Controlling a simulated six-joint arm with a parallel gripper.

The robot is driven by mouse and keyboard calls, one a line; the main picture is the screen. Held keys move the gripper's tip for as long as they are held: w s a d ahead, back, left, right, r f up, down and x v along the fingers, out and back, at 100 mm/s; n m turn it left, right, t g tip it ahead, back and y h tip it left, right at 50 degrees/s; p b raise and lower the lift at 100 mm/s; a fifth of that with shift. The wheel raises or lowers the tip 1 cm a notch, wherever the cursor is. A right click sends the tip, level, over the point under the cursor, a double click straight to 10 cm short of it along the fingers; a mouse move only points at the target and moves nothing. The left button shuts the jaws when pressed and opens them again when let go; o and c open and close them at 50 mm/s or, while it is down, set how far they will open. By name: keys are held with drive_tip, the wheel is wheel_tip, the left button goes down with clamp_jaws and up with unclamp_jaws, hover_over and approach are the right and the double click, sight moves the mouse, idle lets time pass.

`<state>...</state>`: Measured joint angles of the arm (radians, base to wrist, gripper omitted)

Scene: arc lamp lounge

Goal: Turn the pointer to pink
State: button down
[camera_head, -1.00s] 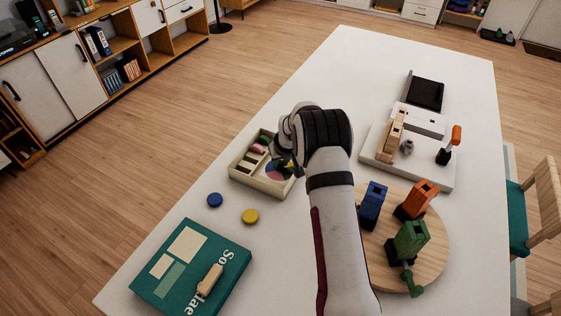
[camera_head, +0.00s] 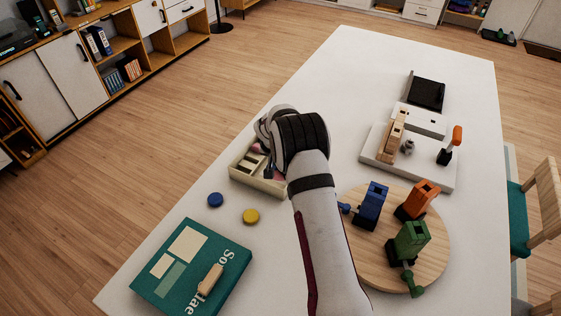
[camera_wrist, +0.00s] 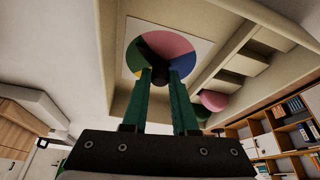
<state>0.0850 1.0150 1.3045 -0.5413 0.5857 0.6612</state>
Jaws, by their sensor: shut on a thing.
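The colour disc (camera_wrist: 178,44) lies in one part of a shallow pale box (camera_head: 266,186), in pink, green, blue and yellow sectors. In the wrist view pink is at the top, green at the left, blue at the right and yellow at the lower left. The dark pointer (camera_wrist: 157,53) lies over the disc, its visible end toward the upper left, near the pink and green border. My gripper (camera_wrist: 164,72) is shut on the pointer, at the disc's middle. In the head view my wrist hides the fingertips, the pointer and most of the disc.
The box's other compartments (camera_wrist: 232,62) and a pink rounded piece (camera_wrist: 214,101) are beside the disc. Blue (camera_head: 215,200) and yellow (camera_head: 251,216) discs and a teal book (camera_head: 185,285) are in front. A round wooden board (camera_head: 432,268) with blue, orange and green blocks stands right of my arm.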

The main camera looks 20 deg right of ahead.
drive_tip(key=m, duration=0.2)
drive_tip(key=m+g+h, duration=0.1)
drive_tip(key=m, duration=0.2)
drive_tip(key=shift+w+a+m+g, duration=0.15)
drive_tip(key=shift+m+g, duration=0.15)
drive_tip(key=m+g, duration=0.1)
drive_tip(key=m, duration=0.1)
drive_tip(key=m+g, duration=0.1)
drive_tip(key=m, duration=0.2)
drive_tip(key=shift+w+m+h, duration=0.1)
drive_tip(key=shift+m+h, duration=0.2)
drive_tip(key=shift+h, duration=0.1)
drive_tip(key=c, duration=0.7)
unclamp_jaws()
drive_tip(key=shift+r, duration=0.1)
drive_tip(key=v, duration=1.2)
drive_tip(key=shift+w, duration=0.15)
